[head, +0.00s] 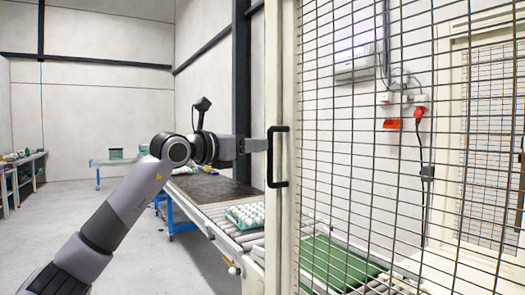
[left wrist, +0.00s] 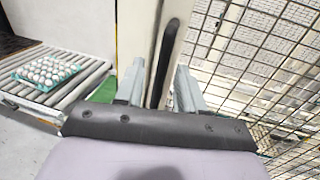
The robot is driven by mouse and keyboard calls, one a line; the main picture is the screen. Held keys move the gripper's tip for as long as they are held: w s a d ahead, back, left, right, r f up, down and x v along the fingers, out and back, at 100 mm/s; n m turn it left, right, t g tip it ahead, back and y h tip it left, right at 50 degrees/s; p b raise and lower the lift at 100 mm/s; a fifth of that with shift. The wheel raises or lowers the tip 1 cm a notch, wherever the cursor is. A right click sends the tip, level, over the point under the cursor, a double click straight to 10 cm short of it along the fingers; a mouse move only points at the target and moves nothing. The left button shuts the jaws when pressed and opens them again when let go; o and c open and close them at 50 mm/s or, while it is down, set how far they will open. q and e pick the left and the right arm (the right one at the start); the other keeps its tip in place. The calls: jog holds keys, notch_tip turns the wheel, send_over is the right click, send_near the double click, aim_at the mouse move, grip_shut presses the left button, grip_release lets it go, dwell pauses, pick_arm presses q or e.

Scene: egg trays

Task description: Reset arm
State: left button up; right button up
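My left arm reaches in from the left in the head view. My left gripper (head: 258,145) is level with the black handle (head: 278,157) on the cream frame of a mesh door (head: 375,130), at its left side. In the left wrist view the two fingers of my left gripper (left wrist: 158,78) are spread apart. The dark handle (left wrist: 172,45) and the door frame show between or just beyond them. I cannot tell whether the fingers touch the handle. My right gripper is in neither view.
A tray of white eggs (head: 245,216) sits on a roller conveyor (head: 215,213) behind the door frame; it also shows in the left wrist view (left wrist: 47,72). A green belt (head: 325,262) lies behind the mesh. A workbench (head: 22,165) stands far left. Grey floor at left is open.

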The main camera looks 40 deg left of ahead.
pick_arm(q)
jog(key=shift+s+a, duration=0.15)
jog(key=shift+s, duration=0.55)
